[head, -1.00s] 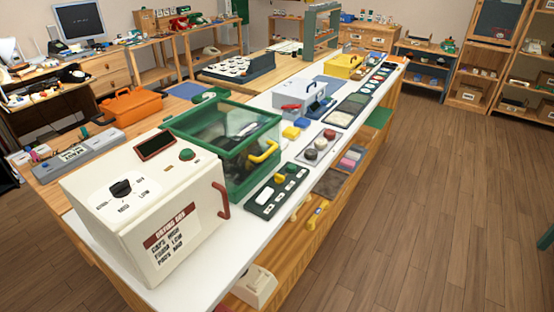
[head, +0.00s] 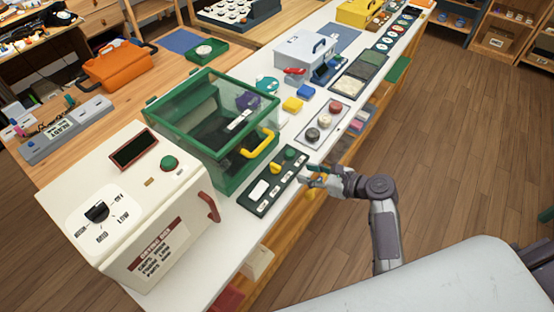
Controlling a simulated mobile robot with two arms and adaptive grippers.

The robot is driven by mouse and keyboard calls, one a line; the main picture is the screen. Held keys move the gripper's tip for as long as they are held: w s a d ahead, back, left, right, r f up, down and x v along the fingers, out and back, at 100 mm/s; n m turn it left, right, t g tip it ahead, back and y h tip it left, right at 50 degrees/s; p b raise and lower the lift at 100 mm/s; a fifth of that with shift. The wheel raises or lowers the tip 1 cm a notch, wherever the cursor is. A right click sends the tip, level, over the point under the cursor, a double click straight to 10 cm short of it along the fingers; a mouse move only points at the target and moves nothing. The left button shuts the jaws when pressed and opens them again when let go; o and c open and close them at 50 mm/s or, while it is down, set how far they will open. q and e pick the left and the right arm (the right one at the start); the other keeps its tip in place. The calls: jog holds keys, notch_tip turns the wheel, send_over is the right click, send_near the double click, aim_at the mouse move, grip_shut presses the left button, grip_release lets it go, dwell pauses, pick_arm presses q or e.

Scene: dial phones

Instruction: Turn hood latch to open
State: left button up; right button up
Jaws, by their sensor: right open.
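The hood (head: 205,115) is a clear box with a green frame on the white counter. A yellow handle (head: 258,147) is on its front. A dark green control strip (head: 263,203) lies before it, with a white piece, a yellow knob (head: 274,169) and a green knob (head: 290,154). I cannot tell which part is the latch. My right gripper (head: 308,177) is open and empty beside the strip's right end, at the counter's front edge. I cannot tell whether it touches the strip. My left gripper is out of view.
A cream drying box (head: 165,225) with a dial and red handle stands left of the hood. The wooden floor at right is clear.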

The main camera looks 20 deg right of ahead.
aim_at(275, 165)
jog(key=x, duration=1.2)
jog(key=shift+f, duration=0.15)
grip_shut()
